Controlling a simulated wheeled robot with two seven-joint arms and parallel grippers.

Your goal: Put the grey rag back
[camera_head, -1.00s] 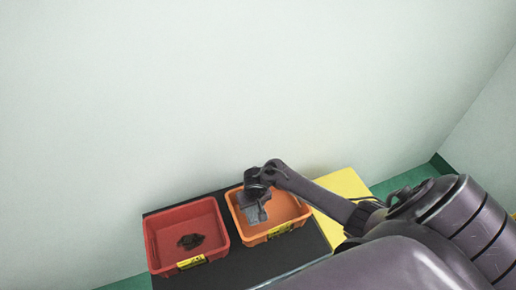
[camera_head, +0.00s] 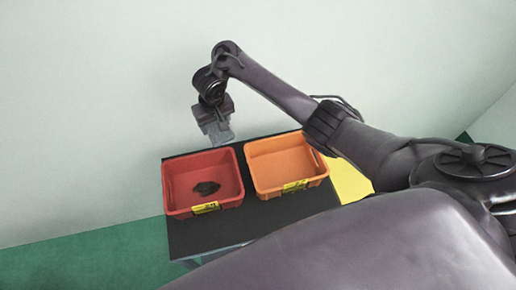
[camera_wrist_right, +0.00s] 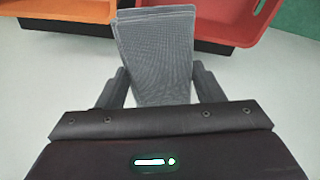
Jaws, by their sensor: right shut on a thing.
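The grey rag (camera_wrist_right: 158,50) is a flat, woven-looking piece held between the two fingers of my right gripper (camera_wrist_right: 160,88) in the right wrist view. In the head view my right gripper (camera_head: 214,122) is raised above the far edge of the black table, behind the red bin, with the rag (camera_head: 220,135) hanging below it. The red bin (camera_head: 203,161) holds a dark crumpled thing (camera_head: 206,188). The orange bin (camera_head: 285,144) to its right is empty as far as I see. My left gripper is not in view.
Both bins stand on a black table (camera_head: 258,216) and carry yellow labels on their fronts. A yellow surface (camera_head: 350,181) lies to the right. A pale wall (camera_head: 110,90) rises close behind the table. Green floor (camera_head: 95,262) shows at the left.

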